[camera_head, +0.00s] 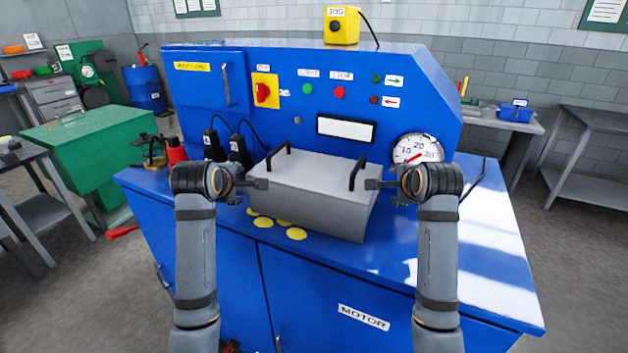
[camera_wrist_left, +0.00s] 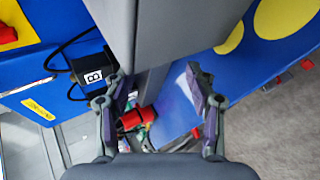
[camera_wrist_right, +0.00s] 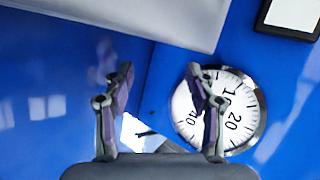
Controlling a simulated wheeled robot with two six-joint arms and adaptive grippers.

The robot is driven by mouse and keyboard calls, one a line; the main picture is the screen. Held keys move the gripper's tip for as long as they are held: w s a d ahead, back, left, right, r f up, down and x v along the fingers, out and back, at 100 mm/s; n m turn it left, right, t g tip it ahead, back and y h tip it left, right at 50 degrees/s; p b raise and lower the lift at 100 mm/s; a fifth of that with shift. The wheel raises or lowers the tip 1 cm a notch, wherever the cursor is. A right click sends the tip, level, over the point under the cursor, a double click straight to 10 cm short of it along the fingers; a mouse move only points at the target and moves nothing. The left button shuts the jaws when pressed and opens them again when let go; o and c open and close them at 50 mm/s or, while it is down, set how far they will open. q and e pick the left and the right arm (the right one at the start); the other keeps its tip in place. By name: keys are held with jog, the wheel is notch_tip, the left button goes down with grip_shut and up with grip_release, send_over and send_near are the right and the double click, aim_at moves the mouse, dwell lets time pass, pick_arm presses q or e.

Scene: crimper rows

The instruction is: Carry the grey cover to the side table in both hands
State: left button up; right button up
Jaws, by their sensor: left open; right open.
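The grey cover (camera_head: 312,190) is a box-shaped lid sitting on the blue machine's top (camera_head: 470,240). It has a black handle at its left end (camera_head: 278,158) and another at its right end (camera_head: 357,173). My left gripper (camera_head: 262,184) is open beside the left end. In the left wrist view the cover (camera_wrist_left: 175,30) lies ahead of the open fingers (camera_wrist_left: 162,92). My right gripper (camera_head: 372,184) is open near the right handle. In the right wrist view the cover's edge (camera_wrist_right: 150,15) is ahead, and the fingers (camera_wrist_right: 160,85) hold nothing.
Yellow discs (camera_head: 296,233) lie in front of the cover. A gauge (camera_head: 417,149) stands behind my right gripper. Black plug-like parts (camera_head: 238,150) with cables stand left of the cover. Grey tables stand at the right (camera_head: 590,120) and at the left (camera_head: 35,160).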

pick_arm(q)
jog(key=shift+d+r, duration=0.1)
jog(key=shift+d, duration=0.45)
pick_arm(e)
jog(key=shift+a+r, duration=0.1)
jog(key=shift+a, duration=0.45)
pick_arm(q)
jog(key=shift+s+d+r, duration=0.1)
jog(key=shift+s+d, duration=0.1)
jog(key=shift+s, duration=0.1)
pick_arm(e)
jog(key=shift+s+a+r, duration=0.1)
jog(key=shift+s+a, duration=0.1)
jog(key=shift+s, duration=0.1)
pick_arm(q)
jog(key=shift+w, duration=0.15)
pick_arm(e)
jog(key=shift+w, duration=0.15)
